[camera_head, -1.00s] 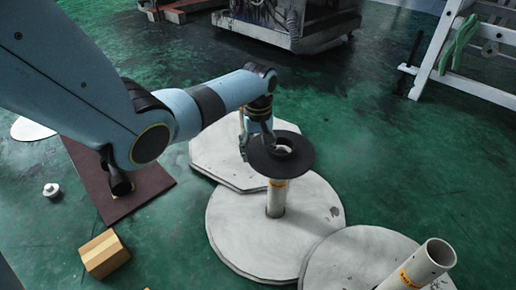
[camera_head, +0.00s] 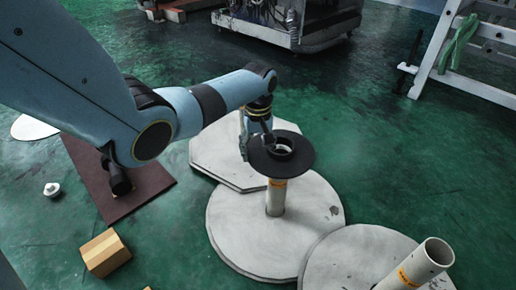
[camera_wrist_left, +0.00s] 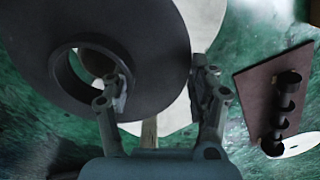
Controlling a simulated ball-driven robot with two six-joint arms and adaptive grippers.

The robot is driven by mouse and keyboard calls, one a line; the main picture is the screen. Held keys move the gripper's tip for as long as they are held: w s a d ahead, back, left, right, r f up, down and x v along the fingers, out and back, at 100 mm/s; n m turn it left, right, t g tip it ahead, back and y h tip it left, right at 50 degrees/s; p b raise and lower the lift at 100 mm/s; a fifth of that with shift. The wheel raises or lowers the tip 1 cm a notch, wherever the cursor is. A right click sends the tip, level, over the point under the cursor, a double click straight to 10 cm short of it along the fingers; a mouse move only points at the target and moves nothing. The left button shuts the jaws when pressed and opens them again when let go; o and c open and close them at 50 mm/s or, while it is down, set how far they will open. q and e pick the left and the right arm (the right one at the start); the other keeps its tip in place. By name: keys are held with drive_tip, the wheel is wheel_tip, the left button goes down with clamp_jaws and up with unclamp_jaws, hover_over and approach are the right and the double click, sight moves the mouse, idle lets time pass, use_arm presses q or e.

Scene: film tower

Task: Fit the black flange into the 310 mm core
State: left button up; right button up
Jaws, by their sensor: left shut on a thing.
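The black flange (camera_head: 300,158), a flat disc with a raised collar around a central hole, sits at the top of an upright pale core (camera_head: 275,200) with an orange label. The label is too small to read. I cannot tell whether the flange is seated in the core or just above it. My left gripper (camera_head: 262,146) is shut on the flange at its left side. In the left wrist view the flange (camera_wrist_left: 150,45) lies between the fingers (camera_wrist_left: 160,95), one by the collar and one at the outer edge. My right gripper is not in view.
The core stands on a round grey plate (camera_head: 235,240). A second labelled core (camera_head: 425,262) stands on another plate (camera_head: 340,260) at the lower right. A brown board (camera_head: 150,196) holding black cylinders, a cardboard box (camera_head: 105,254) and a small white part (camera_head: 52,189) lie left.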

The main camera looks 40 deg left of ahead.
use_arm(q)
drive_tip(key=shift+f+b, duration=0.4)
drive_tip(key=shift+f, duration=0.4)
drive_tip(key=shift+r, duration=0.15)
drive_tip(key=shift+r+p, duration=0.55)
drive_tip(key=shift+p, duration=0.1)
drive_tip(key=shift+p, duration=0.45)
idle(0.9)
drive_tip(key=shift+f+b, duration=0.4)
drive_tip(key=shift+f, duration=0.3)
idle(0.5)
drive_tip(key=shift+r, duration=0.1)
drive_tip(key=shift+r+p, duration=0.6)
drive_tip(key=shift+p, duration=0.05)
